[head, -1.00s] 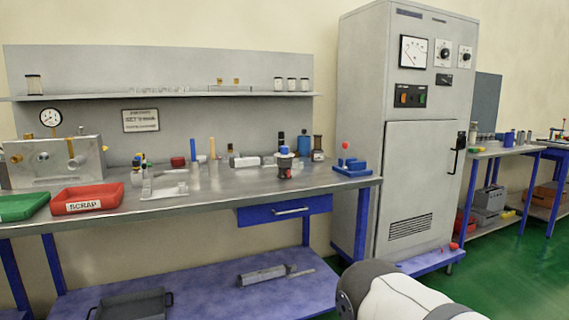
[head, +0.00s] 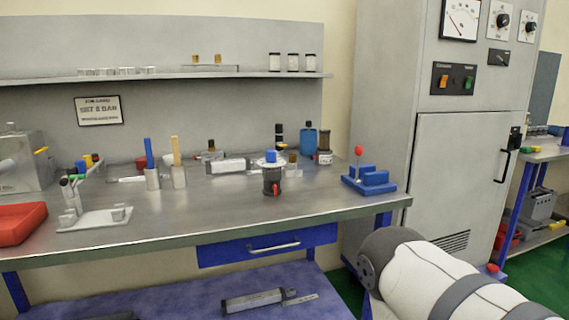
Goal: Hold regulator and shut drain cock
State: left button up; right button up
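The regulator (head: 271,178) looks like a dark cylindrical bowl with a white collar and a blue knob on top. It stands upright on the metal workbench (head: 215,215), right of the middle. A small red drain cock (head: 275,189) shows low on its front; its exact setting is too small to tell. Neither gripper shows in the head view. A white and grey link of one of my arms fills the lower right corner, well apart from the regulator.
A blue stand with a red-topped pin (head: 372,181) is right of the regulator. The bench front is clear.

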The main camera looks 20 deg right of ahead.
aim_at(271, 172)
jog(key=i+l, duration=1.05)
jog(key=l, duration=0.9)
jog(key=k, duration=0.05)
